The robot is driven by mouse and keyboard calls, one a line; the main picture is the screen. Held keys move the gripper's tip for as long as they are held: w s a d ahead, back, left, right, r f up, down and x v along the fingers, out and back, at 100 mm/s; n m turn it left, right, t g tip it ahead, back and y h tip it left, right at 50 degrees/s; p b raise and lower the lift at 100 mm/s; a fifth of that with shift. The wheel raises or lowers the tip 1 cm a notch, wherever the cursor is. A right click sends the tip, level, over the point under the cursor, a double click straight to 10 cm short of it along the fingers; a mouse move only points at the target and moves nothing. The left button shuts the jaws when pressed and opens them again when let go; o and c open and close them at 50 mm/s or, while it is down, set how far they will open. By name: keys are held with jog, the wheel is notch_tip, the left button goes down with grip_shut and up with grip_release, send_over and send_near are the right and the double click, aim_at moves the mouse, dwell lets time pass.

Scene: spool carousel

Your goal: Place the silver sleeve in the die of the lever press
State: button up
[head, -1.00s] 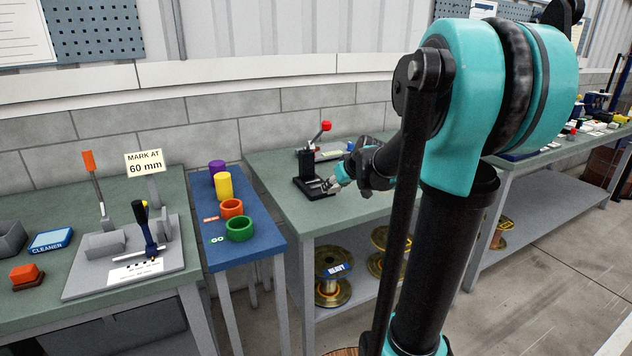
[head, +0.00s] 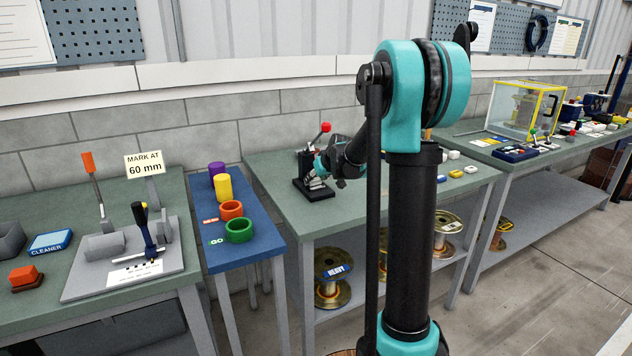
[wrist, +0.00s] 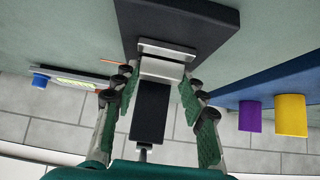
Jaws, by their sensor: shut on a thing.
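The lever press (head: 306,163) stands on the green bench, with a black base, a black upright and a red lever knob (head: 326,127). My gripper (head: 318,180) is low at the front of the press, over its base. In the wrist view my gripper (wrist: 160,80) has its green-padded fingers on both sides of a pale silver piece, which appears to be the silver sleeve (wrist: 162,69). Just beyond it is a silver plate or block over the black press base (wrist: 190,20). The die cannot be told apart, and I cannot tell whether the sleeve is seated in it.
A blue side table (head: 262,262) left of the press holds purple (head: 216,168) and yellow (head: 223,187) cylinders and orange and green rings. A marking fixture (head: 130,250) stands further left. Spools lie on the shelf below. A yellow-framed clear case (head: 527,108) stands at right.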

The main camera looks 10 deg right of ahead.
jog(key=shift+f, duration=0.35)
jog(key=shift+f, duration=0.15)
jog(key=o, duration=1)
jog(key=v, duration=1.2)
jog(key=shift+s, duration=0.1)
jog(key=s+f, duration=0.3)
jog(key=s, duration=0.2)
jog(key=s+f+m+g, duration=0.1)
jog(key=s+f, duration=0.2)
jog(key=s, duration=0.2)
jog(key=s+f+g+h, duration=0.1)
jog(key=s+f, duration=0.2)
jog(key=s, duration=0.2)
jog(key=shift+s+a+f, duration=0.15)
jog(key=shift+a+f, duration=0.15)
jog(key=s+f+m, duration=0.1)
jog(key=s+f, duration=0.2)
jog(key=s, duration=0.3)
jog(key=s+d+f+g+h, duration=0.1)
jog(key=s+f, duration=0.3)
jog(key=s, duration=0.2)
jog(key=s+d+f+m+g, duration=0.1)
jog(key=s+f, duration=0.3)
jog(key=s, duration=0.2)
jog(key=shift+s+m+h, duration=0.1)
jog(key=shift+m+h, duration=0.2)
jog(key=shift+h, duration=0.1)
